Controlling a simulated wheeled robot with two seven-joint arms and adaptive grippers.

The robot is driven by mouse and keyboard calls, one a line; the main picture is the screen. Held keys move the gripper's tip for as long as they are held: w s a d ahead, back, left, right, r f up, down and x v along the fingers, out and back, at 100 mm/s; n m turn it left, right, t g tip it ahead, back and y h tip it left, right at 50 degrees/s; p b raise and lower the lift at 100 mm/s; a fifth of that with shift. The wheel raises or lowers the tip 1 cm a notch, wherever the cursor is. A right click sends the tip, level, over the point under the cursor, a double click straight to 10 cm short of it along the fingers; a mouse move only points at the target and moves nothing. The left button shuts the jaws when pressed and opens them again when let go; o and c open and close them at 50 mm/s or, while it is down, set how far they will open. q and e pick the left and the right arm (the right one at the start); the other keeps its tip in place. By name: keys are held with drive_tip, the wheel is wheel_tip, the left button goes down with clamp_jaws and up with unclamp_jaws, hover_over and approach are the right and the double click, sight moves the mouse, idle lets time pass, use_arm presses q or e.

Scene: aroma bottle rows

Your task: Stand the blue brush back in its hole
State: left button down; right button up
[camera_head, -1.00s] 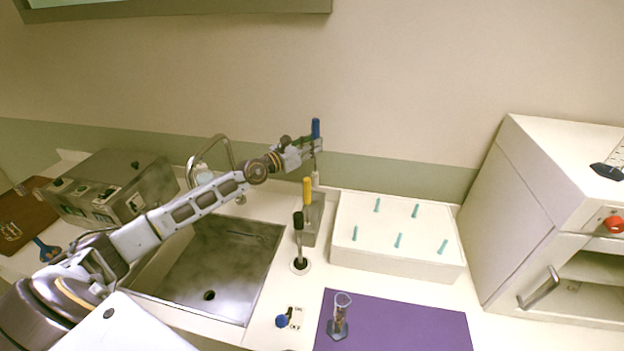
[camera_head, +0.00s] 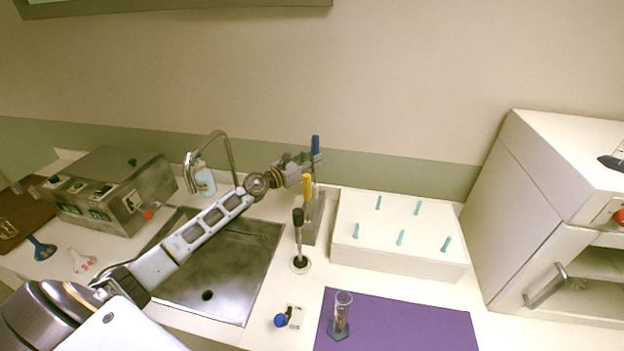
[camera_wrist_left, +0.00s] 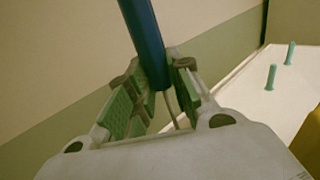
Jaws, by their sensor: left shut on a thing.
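The blue brush (camera_head: 315,146) is upright in my left gripper (camera_head: 314,160), which is shut on its handle. In the left wrist view, the blue handle (camera_wrist_left: 142,30) rises between the green-padded fingers (camera_wrist_left: 155,88), leaning a little. The grey holder block (camera_head: 312,230) stands below the gripper, behind the sink's right edge. A yellow-handled brush (camera_head: 307,184) stands upright at the holder. The blue brush's lower end is partly hidden behind the yellow handle, and I cannot tell whether it is inside a hole. My right gripper is not in view.
A black-handled tool (camera_head: 298,220) stands upright just in front of the holder. A white box with teal pegs (camera_head: 398,266) is close on the right. The sink (camera_head: 225,290) and faucet (camera_head: 231,160) lie left. A glass cylinder (camera_head: 341,308) stands on the purple mat (camera_head: 420,325).

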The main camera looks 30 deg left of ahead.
use_arm(q)
drive_tip(key=shift+f, duration=1.05)
drive_tip(key=shift+f+b, duration=0.8)
drive_tip(key=shift+f, duration=1.35)
drive_tip(key=shift+f, duration=0.15)
drive_tip(key=c, duration=1.3)
unclamp_jaws()
drive_tip(key=shift+r, duration=0.25)
